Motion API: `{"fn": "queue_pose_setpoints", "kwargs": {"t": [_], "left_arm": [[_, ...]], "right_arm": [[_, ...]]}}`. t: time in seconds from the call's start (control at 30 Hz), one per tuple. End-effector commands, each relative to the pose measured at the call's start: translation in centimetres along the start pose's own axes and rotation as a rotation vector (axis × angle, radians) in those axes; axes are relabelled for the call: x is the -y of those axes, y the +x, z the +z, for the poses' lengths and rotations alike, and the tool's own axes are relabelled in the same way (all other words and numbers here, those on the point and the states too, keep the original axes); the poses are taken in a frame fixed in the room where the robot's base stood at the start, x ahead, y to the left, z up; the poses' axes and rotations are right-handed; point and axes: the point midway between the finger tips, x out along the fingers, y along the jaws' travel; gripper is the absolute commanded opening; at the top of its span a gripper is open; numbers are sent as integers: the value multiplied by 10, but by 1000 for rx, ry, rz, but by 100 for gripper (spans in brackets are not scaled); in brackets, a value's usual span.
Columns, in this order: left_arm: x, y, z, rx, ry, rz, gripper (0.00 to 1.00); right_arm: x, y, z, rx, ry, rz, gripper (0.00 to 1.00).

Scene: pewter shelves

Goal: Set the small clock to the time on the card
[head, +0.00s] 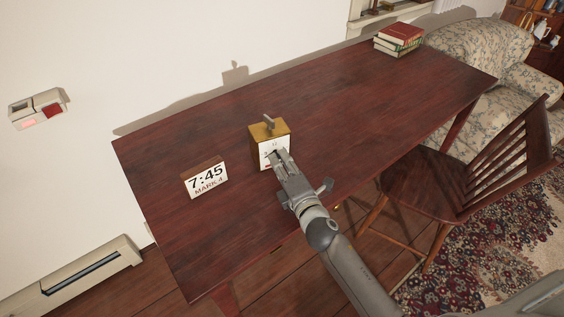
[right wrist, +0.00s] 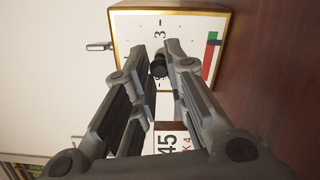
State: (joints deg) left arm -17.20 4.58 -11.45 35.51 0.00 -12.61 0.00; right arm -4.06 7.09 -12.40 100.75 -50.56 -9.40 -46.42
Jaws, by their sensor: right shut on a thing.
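The small clock (head: 263,131) is a gold-brown box with a white face and a grey piece on top, standing upright on the table. Its white face (right wrist: 138,25) fills the top of the right wrist view, turned sideways, with a numeral 3 and a red and green strip. A dark round knob (right wrist: 159,68) sticks out from the face. My right gripper (head: 278,156) is shut on the knob, its fingertips on either side. The clock's hands are mostly hidden by the fingers, so I cannot read its time. The white card (head: 205,180) reads 7:45, MARK 4. My left gripper is not in view.
The dark red table (head: 330,110) is mostly bare. Several stacked books (head: 398,39) lie at its far right. A wooden chair (head: 455,190) stands at its right side, with a flowered sofa (head: 480,50) behind. A small box with a red patch (head: 38,109) is on the wall.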

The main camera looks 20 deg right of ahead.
Motion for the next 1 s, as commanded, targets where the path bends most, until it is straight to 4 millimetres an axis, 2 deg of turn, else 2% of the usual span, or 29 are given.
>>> {"fn": "queue_pose_setpoints", "kwargs": {"t": [0.2, 0.5, 1.0], "left_arm": [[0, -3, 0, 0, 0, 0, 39], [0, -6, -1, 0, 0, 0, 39], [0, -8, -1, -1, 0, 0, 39]], "right_arm": [[3, -1, -2, -3, 195, -7, 0], [2, -1, -2, -2, 387, -6, 0], [1, 0, -1, -1, 486, -4, 0]]}}
